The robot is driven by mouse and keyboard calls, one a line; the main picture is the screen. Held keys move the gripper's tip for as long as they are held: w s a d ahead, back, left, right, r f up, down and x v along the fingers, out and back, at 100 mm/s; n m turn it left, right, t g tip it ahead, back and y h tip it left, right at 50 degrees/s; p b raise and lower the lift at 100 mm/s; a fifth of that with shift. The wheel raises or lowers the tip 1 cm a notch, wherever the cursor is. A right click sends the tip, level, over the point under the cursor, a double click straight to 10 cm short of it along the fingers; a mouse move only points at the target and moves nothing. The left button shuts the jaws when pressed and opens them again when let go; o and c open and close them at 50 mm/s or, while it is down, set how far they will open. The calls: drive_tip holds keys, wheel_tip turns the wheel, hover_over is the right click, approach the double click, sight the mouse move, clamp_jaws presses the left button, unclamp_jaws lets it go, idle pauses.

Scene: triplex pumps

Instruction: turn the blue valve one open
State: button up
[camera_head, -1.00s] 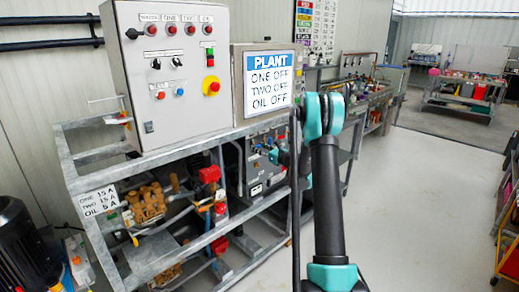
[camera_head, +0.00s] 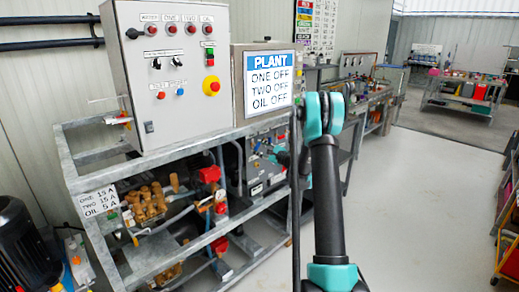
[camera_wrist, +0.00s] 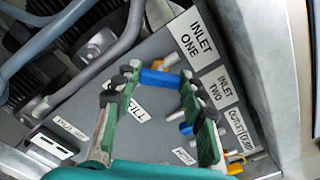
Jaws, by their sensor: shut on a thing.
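The blue valve one handle (camera_wrist: 160,78) is a short blue bar just left of the "INLET ONE" label (camera_wrist: 195,40) on a grey panel in the wrist view. My gripper (camera_wrist: 157,86) has green fingers with dark pads, one at each end of the blue handle. It is shut on this handle. The valve stem behind the handle is mostly hidden. In the head view the panel (camera_head: 262,150) is small and partly covered by my arm, and the handle cannot be made out.
A second blue handle (camera_wrist: 187,129) sits by the "INLET TWO" label (camera_wrist: 224,88), close to my right finger. A yellow handle (camera_wrist: 234,166) is lower right. Grey pipes (camera_wrist: 85,55) run at upper left. The metal pump frame (camera_head: 190,138) surrounds the panel; floor (camera_head: 420,190) at right is clear.

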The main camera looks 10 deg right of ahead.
drive_tip(key=n, duration=0.4)
drive_tip(key=shift+n, duration=0.3)
drive_tip(key=n, duration=0.4)
drive_tip(key=shift+f+n, duration=0.1)
drive_tip(key=shift+n, duration=0.2)
drive_tip(key=shift+s, duration=0.1)
drive_tip(key=o, duration=1.2)
drive_tip(key=shift+c, duration=0.2)
drive_tip(key=v, duration=1.2)
